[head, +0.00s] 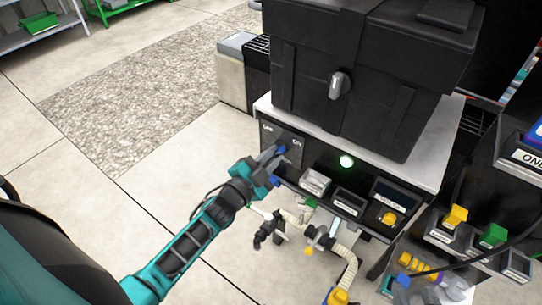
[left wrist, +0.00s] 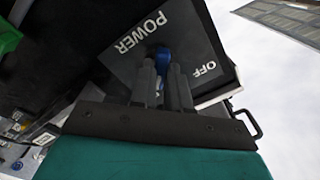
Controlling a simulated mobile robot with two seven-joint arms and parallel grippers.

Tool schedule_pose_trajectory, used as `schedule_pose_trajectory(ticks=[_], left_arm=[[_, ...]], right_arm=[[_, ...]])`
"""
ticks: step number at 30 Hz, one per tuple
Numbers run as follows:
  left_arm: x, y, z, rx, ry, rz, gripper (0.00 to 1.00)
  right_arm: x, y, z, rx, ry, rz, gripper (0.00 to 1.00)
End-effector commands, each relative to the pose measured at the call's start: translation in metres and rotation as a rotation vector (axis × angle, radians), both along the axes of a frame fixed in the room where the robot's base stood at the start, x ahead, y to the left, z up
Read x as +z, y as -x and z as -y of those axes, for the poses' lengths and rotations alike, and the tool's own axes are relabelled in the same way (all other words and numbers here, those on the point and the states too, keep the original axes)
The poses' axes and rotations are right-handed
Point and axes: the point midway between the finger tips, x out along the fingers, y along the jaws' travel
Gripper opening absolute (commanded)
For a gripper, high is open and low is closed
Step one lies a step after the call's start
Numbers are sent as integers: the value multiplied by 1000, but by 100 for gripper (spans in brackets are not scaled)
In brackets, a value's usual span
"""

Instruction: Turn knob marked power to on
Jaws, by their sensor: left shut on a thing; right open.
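The power knob (left wrist: 163,58) is blue and sits on a dark panel (left wrist: 205,42) marked POWER and OFF in the left wrist view. In the head view the panel (head: 268,131) is on the left end of the black station's front. My left gripper (head: 277,152) reaches it from the lower left and is shut on the knob. Its two dark fingers (left wrist: 163,80) stand on either side of the knob in the left wrist view and hide part of it. The knob's pointing direction is hard to tell. My right gripper is not in view.
A large black case (head: 365,70) stands on the white top (head: 432,150) above the panel. Hoses and valves (head: 320,236) hang below. Bins with yellow and green parts are at right. Floor at left is clear.

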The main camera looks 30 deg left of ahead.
Motion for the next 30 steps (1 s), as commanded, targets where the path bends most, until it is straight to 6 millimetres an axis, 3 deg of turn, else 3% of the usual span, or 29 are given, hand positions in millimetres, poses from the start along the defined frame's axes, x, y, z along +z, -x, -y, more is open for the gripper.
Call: schedule_pose_trajectory(ticks=[14, 15, 22, 30], left_arm=[[0, 0, 0, 0, -18, 2, 0], [0, 0, 0, 0, -18, 2, 19], [0, 0, 0, 0, -15, 2, 41], [0, 1, 0, 0, -14, 2, 42]], right_arm=[[0, 0, 1, 2, 3, 2, 52], [0, 0, 1, 3, 4, 1, 52], [0, 0, 1, 4, 6, 2, 52], [0, 0, 1, 4, 6, 2, 52]])
